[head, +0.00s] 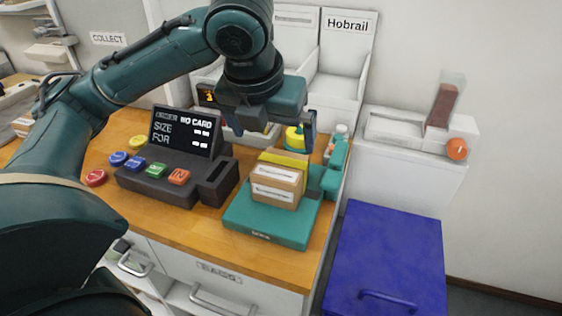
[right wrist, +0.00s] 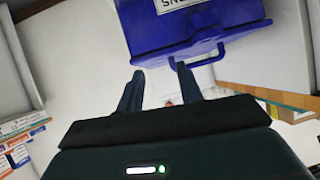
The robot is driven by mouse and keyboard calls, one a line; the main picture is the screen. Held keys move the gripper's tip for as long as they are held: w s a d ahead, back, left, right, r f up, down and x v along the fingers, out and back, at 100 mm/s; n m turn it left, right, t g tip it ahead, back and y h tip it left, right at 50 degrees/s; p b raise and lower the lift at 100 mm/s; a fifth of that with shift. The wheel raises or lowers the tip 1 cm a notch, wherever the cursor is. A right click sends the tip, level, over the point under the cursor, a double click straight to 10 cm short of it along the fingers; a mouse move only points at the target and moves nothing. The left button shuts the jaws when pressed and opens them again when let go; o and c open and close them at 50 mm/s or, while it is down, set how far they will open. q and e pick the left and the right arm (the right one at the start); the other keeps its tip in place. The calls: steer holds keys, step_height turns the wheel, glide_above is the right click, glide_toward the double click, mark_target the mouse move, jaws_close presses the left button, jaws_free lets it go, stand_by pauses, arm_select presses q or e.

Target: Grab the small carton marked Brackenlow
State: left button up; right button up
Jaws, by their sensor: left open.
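The front carton (head: 275,186) shows two pale labels, too small to read, so I cannot tell which is marked Brackenlow. A yellow item (head: 287,158) shows behind or among them. My left gripper (head: 272,138) is open, pointing down, above and slightly behind the cartons; it appears empty and apart from them. My right gripper shows only in the right wrist view (right wrist: 157,68), its fingers apart with nothing between them.
A dark terminal (head: 178,160) with coloured buttons stands left of the platform. A yellow-topped item (head: 294,136) and small bottles stand behind. A blue bin (head: 385,255) is at the right; a blue bin (right wrist: 185,35) also shows in the right wrist view. White Hobrail bins (head: 340,80) stand behind.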

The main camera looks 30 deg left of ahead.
mark_target(281, 165)
arm_select(q)
steer(key=shift+w+f, duration=0.1)
steer(key=shift+f, duration=0.1)
steer(key=b+x, duration=0.1)
steer(key=x, duration=0.5)
steer(key=shift+w+f, duration=0.1)
steer(key=shift+f, duration=0.25)
steer(key=shift+w+f+b, duration=0.1)
steer(key=shift+f+b, duration=0.1)
steer(key=shift+b, duration=0.1)
steer(key=b+x, duration=0.1)
steer(key=x, duration=0.4)
steer(key=shift+f, duration=0.2)
steer(key=shift+c, duration=0.4)
steer(key=shift+r, duration=0.15)
steer(key=c, duration=1)
